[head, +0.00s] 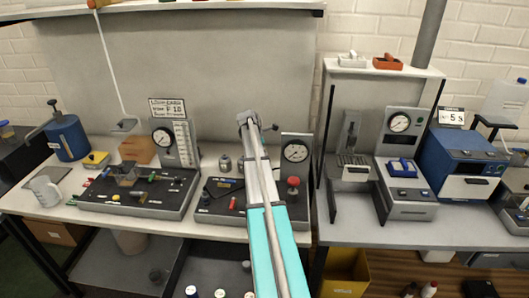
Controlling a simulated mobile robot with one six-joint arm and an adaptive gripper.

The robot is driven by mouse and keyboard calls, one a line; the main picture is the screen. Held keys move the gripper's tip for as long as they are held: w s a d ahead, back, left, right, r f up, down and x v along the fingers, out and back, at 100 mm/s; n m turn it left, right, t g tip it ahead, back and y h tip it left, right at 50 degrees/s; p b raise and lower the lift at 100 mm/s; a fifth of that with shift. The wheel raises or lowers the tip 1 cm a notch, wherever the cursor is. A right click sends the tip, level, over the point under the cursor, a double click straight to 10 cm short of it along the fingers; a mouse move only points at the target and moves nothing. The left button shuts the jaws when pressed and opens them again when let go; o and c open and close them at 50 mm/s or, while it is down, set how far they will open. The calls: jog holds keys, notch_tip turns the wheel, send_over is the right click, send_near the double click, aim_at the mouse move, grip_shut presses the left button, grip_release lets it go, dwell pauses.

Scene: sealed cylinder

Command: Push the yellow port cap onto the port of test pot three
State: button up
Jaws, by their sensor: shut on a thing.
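My arm rises from the bottom middle of the head view and crosses the bench. Its far end, with my gripper (248,119), is small and seen from behind, up in front of the grey back panel. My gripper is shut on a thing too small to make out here. Small grey metal pots (225,162) stand on the bench left of my arm, behind the dark right-hand tray. I cannot read any number on them or tell which is test pot three. I cannot pick out the yellow port cap or the port.
A dark tray with small coloured parts (140,199) lies left, below a gauge panel (163,137). A gauge (296,152) and a red knob (293,181) stand close right of my arm. A blue canister (67,138) is far left, a blue machine (465,165) far right.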

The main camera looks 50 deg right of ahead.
jog(key=shift+f+b, duration=0.35)
jog(key=shift+f, duration=0.05)
jog(key=o, duration=1.1)
jog(key=shift+r, duration=0.2)
